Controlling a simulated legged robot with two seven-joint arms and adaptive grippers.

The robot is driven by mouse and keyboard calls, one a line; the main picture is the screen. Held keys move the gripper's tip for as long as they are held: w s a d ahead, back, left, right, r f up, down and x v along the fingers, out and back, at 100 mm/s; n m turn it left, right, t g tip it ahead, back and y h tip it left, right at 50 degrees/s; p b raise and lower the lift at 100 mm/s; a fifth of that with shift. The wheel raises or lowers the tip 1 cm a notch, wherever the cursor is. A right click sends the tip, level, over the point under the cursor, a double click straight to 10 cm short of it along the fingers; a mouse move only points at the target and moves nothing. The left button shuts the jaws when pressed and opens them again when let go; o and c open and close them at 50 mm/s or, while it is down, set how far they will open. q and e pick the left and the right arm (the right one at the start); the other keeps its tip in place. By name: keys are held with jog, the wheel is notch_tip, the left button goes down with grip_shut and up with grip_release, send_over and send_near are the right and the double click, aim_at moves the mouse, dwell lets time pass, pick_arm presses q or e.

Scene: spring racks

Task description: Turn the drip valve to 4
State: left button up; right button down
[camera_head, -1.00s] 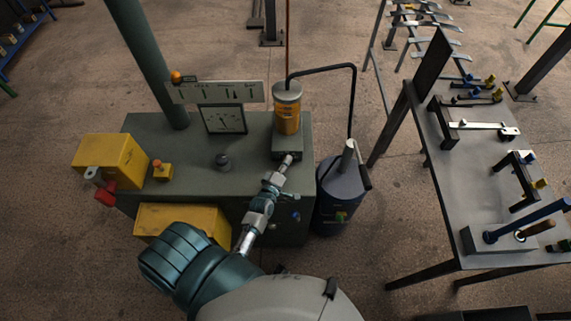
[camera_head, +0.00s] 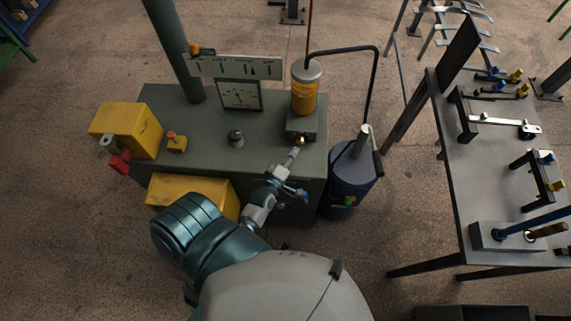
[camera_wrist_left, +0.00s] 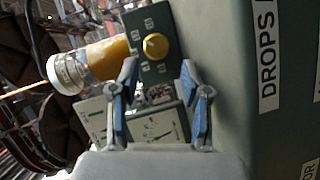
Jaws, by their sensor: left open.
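The drip valve is a yellow round knob (camera_wrist_left: 155,46) on a dark green block with small white number plates around it, too small to read. I cannot tell which number it points at. In the head view the knob (camera_head: 300,141) is a small brass spot on the front of the block (camera_head: 303,125), under the amber oil cylinder (camera_head: 304,90). My left gripper (camera_head: 294,154) is just in front of the knob, apart from it. In the wrist view its two blue-padded fingers are spread and empty, with the knob ahead between and above the tips. My right gripper is not in view.
A gauge panel (camera_head: 240,95) and a small dark knob (camera_head: 236,138) are on the green cabinet (camera_head: 200,160). Yellow boxes (camera_head: 125,130) sit at left. A blue canister (camera_head: 350,180) with a bent pipe stands right of the cabinet. A grey rack table (camera_head: 480,180) is further right.

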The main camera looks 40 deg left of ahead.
pick_arm(q)
jog(key=v, duration=0.6)
jog(key=shift+a, duration=0.1)
dwell(0.4)
